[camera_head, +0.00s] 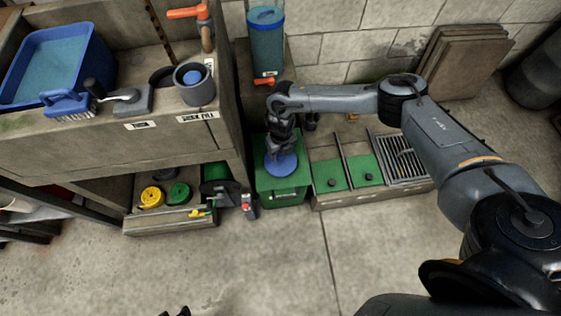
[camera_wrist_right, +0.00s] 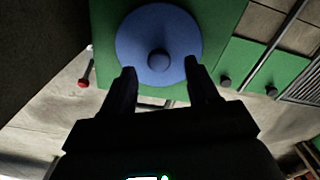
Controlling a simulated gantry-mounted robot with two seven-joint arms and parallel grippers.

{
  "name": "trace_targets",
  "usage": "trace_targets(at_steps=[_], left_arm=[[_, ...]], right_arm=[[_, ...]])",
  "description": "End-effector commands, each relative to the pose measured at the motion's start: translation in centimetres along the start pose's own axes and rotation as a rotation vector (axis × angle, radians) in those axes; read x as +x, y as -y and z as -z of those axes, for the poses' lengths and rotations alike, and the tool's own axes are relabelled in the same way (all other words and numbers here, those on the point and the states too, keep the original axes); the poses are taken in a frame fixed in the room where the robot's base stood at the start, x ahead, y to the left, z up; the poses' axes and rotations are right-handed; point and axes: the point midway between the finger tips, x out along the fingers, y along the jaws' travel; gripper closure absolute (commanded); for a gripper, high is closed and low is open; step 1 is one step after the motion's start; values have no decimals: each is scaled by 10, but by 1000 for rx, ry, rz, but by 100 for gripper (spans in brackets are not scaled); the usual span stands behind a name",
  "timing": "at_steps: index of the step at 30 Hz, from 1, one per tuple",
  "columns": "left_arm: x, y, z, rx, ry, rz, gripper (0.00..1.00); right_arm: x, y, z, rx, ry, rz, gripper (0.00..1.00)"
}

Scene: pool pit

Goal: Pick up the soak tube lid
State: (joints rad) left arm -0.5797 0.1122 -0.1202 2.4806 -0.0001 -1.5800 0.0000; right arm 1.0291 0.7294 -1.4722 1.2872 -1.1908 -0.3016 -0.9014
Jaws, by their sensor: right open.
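The soak tube lid appears to be the round blue disc with a centre knob (camera_head: 281,166), lying on a green box (camera_head: 292,190). In the right wrist view the lid (camera_wrist_right: 140,38) is close and its knob shows near the line between the fingertips. My right gripper (camera_head: 282,143) is over the lid, pointing down. In the wrist view its two fingers (camera_wrist_right: 160,68) are apart with nothing held, one on each side of the knob. I cannot tell whether they touch the lid. Dark tips at the bottom edge of the head view may be my left gripper (camera_head: 176,312).
A clear tube with blue liquid (camera_head: 266,45) stands behind the box. A bench with a grey cup (camera_head: 194,86) and blue tub (camera_head: 55,65) is left. Green panels (camera_head: 328,175) and a metal grate (camera_head: 404,158) are right. The front floor is clear.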

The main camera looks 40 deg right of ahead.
Motion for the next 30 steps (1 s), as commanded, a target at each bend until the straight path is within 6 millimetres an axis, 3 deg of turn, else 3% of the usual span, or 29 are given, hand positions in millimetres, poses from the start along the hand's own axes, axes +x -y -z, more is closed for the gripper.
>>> trace_targets(at_steps=[1,6,14,26,30], left_arm=[[11,0,-4,1,0,1,64],[23,1,-8,5,2,4,64],[22,2,-8,12,4,10,64],[22,2,-8,9,3,7,64],[22,0,-8,4,2,3,64]], right_arm=[[12,-1,0,0,1,0,40],[29,-1,0,1,1,0,40],[29,-1,0,0,1,0,40],[29,-1,0,0,0,0,99],[29,-1,0,0,1,-1,100]])
